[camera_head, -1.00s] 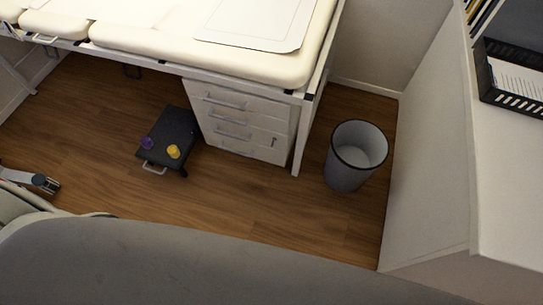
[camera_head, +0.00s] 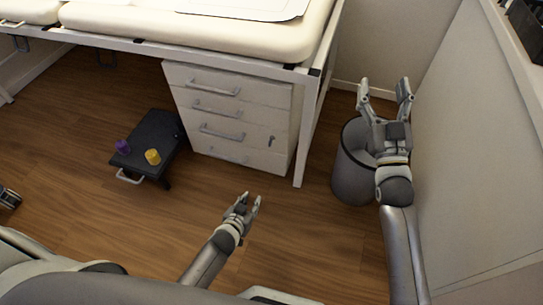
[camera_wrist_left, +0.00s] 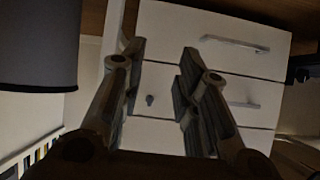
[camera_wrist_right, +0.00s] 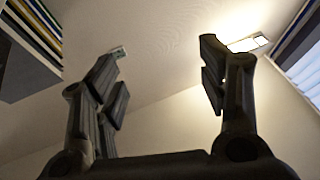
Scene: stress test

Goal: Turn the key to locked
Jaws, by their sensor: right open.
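The white drawer cabinet (camera_head: 236,98) stands under the bed frame. A small dark key (camera_head: 271,140) sits in its front near the right edge. The key also shows in the left wrist view (camera_wrist_left: 150,100), between my fingers in the picture; its exact turn is too small to tell. My left gripper (camera_head: 250,198) is open and empty, in front of and below the cabinet, apart from the key. My right gripper (camera_head: 384,88) is open and empty, raised over the bin, pointing up; its wrist view shows only ceiling, walls and shelf.
A grey bin (camera_head: 352,185) stands right of the cabinet, partly hidden by my right arm. A dark step stool (camera_head: 152,142) with a purple and a yellow item is on the left. A white bed-frame leg (camera_head: 304,140) is close beside the key. Wood floor in front is clear.

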